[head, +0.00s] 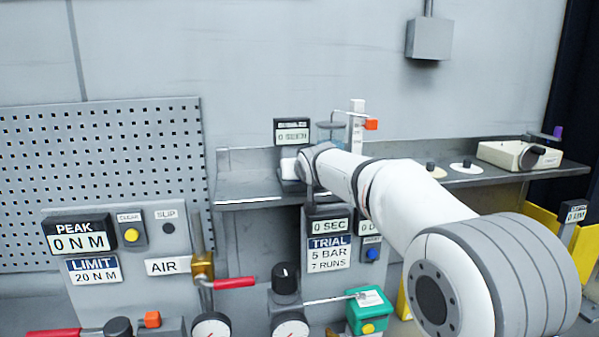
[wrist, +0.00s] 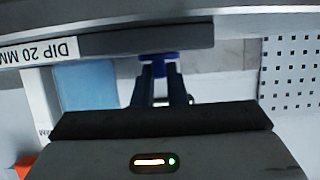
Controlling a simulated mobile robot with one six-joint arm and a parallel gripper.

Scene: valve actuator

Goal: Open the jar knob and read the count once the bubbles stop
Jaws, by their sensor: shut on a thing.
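My gripper (wrist: 160,72) is shut on a small blue knob (wrist: 158,57) in the wrist view, its two dark fingers close together. The knob sits against a dark grey bar or edge, and its turn position cannot be told. In the head view my white arm reaches the back shelf and hides the fingers and knob. The water jar (head: 331,131) stands behind my wrist, partly hidden; a blue patch like its water (wrist: 85,86) shows in the wrist view. A count display (head: 292,131) stands left of the jar; its digits are too blurred to read. Bubbles cannot be made out.
A label reading DIP 20 MM (wrist: 40,51) appears upside down in the wrist view. Below the shelf (head: 245,190) are a 0 SEC display (head: 329,226) and a TRIAL plate (head: 329,253). A red-handled air valve (head: 234,282) and gauges stand in front. A pegboard (head: 100,170) is at left.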

